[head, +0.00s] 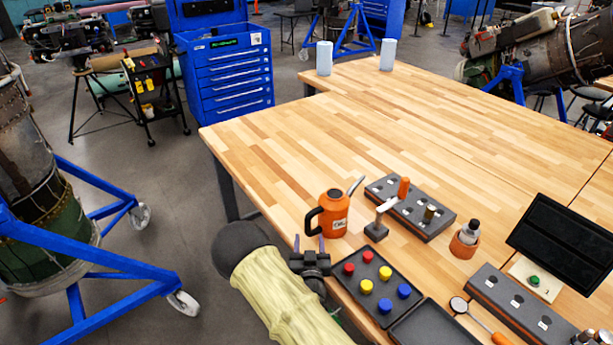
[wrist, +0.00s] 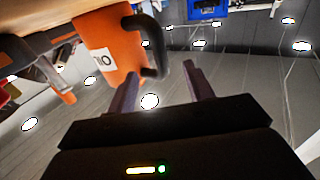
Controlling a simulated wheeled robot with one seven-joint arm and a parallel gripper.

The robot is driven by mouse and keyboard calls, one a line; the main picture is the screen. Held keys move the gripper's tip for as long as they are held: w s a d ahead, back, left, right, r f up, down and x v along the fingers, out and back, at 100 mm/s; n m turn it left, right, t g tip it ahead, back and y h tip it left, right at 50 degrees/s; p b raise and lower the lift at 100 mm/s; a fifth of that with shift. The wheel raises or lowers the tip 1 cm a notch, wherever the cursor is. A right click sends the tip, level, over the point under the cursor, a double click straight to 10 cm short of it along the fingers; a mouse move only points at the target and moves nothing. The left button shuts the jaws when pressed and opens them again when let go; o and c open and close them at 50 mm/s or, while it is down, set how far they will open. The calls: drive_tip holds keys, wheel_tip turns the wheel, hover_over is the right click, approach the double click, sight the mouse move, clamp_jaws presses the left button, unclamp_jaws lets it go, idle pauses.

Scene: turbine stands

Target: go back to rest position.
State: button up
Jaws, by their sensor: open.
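My gripper (head: 310,252) is at the near left edge of the wooden table (head: 290,135), just left of the orange oil can (head: 333,214). In the wrist view my gripper (wrist: 158,85) shows two dark fingers spread apart with nothing between them. The oil can (wrist: 108,45) appears in the upper left of that view, with its black handle towards the fingers. The fingers look apart from the can. My arm, in a pale yellow cover, reaches in from the bottom of the head view.
A tray of red, yellow and blue knobs (head: 368,282) lies close to my gripper. A blue wheeled stand (head: 95,262) is at left.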

drive_tip(key=d+m+g, duration=0.1)
drive_tip(key=d+r+m+g+h, duration=0.1)
drive_tip(key=d+g, duration=0.1)
drive_tip(key=d+g+h, duration=0.1)
drive_tip(key=d, duration=0.1)
drive_tip(key=shift+w+d+r+m, duration=0.1)
drive_tip(key=shift+d+r+m, duration=0.05)
drive_tip(key=shift+r+m, duration=0.25)
drive_tip(key=s+d+r+n+g, duration=0.1)
drive_tip(key=s+r+g, duration=0.3)
drive_tip(key=s, duration=0.4)
drive_tip(key=s+d+r+n+g+y, duration=0.1)
drive_tip(key=s+d+r+g, duration=0.2)
drive_tip(key=s, duration=0.5)
drive_tip(key=s+d+r+g+y, duration=0.1)
drive_tip(key=s+d+r+g, duration=0.3)
drive_tip(key=s, duration=0.5)
drive_tip(key=shift+r+n+g, duration=0.3)
drive_tip(key=shift+r+n, duration=0.1)
drive_tip(key=shift+r, duration=0.55)
drive_tip(key=shift+s+d, duration=0.1)
